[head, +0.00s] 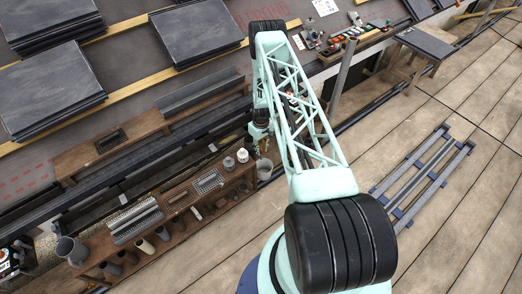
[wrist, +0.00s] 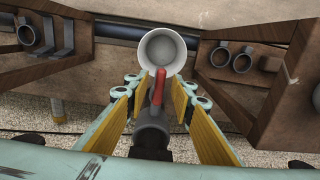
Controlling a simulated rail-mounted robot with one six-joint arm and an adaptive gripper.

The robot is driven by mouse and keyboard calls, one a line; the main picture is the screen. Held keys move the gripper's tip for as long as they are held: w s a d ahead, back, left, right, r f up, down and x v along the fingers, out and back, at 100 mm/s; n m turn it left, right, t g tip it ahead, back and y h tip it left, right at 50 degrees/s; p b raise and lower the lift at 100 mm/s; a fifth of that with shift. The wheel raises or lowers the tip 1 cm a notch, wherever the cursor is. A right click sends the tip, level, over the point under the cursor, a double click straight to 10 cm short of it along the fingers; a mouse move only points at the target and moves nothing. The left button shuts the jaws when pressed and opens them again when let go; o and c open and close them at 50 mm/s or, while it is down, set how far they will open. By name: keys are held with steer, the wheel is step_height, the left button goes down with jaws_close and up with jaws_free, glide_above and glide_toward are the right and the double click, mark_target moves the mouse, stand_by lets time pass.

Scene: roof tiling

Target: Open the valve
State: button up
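The valve shows in the wrist view as a red lever handle (wrist: 158,88) above a dark grey pipe body (wrist: 151,137). The lever runs roughly up and down in the picture, about in line with the pipe. A pale round bucket (wrist: 162,48) lies just beyond the lever's far end; it also shows in the head view (head: 264,169). My gripper (wrist: 158,92) is open, with a yellow-padded finger on each side of the lever and a visible gap to both. In the head view my gripper (head: 260,146) is small beside the bucket, and the valve cannot be made out.
A wooden shelf (head: 178,226) with grey fittings and pipe pieces runs beside the bucket. Brown wooden brackets (wrist: 250,80) flank the bucket in the wrist view. Stacks of dark slates (head: 52,90) lie on the roof at upper left.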

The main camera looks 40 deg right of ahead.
mark_target(261, 151)
step_height(261, 151, up, 12)
stand_by(1.0)
steer(key=shift+f, duration=0.1)
stand_by(0.5)
